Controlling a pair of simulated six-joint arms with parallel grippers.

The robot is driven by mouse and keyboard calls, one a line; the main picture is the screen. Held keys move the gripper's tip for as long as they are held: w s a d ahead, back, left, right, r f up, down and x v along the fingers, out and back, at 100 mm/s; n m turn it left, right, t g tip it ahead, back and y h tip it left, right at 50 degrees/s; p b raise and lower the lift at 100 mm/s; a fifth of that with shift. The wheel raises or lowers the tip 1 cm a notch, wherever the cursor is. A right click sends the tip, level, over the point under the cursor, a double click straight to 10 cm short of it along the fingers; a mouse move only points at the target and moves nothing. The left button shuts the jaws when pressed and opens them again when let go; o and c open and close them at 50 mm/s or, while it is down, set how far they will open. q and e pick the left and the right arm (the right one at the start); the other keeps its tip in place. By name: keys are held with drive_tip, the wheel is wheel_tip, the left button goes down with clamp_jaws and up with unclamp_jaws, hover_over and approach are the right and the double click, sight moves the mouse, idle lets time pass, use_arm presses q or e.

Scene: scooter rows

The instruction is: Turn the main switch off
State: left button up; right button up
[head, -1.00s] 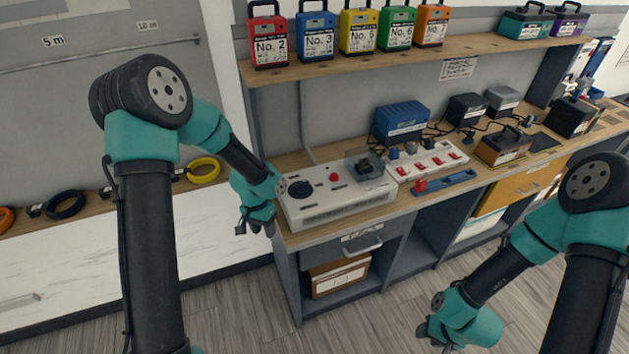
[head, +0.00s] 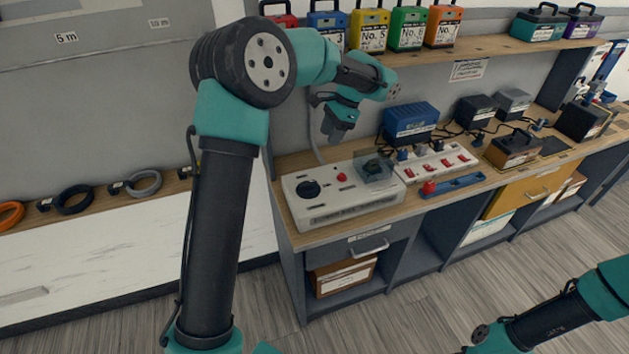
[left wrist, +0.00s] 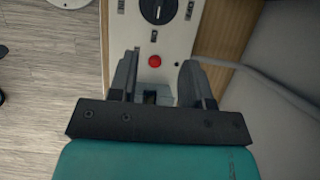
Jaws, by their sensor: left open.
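A long white control box (head: 345,208) lies on the wooden bench. It carries a black rotary knob (head: 308,189) at its left, a small red button (head: 341,177) in the middle and a clear cover (head: 374,167) over a dark part at its right. I cannot read which one is labelled the main switch. My left gripper (head: 336,137) is open and empty, pointing down above the box's back side. In the left wrist view its fingers stand apart below the red button (left wrist: 155,61), with the knob (left wrist: 157,10) at the top edge. My right gripper is out of view.
A white power strip with red switches (head: 440,162) and a blue tray (head: 455,186) lie right of the box. A blue case (head: 410,122) stands behind. A shelf (head: 480,50) with coloured cases hangs above. A grey cable runs up the wall behind the box.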

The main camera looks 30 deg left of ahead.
sight(308, 182)
use_arm(q)
drive_tip(key=shift+f, duration=0.1)
drive_tip(key=x, duration=1.7)
drive_tip(key=shift+a+f, duration=0.1)
drive_tip(key=shift+f, duration=0.05)
clamp_jaws()
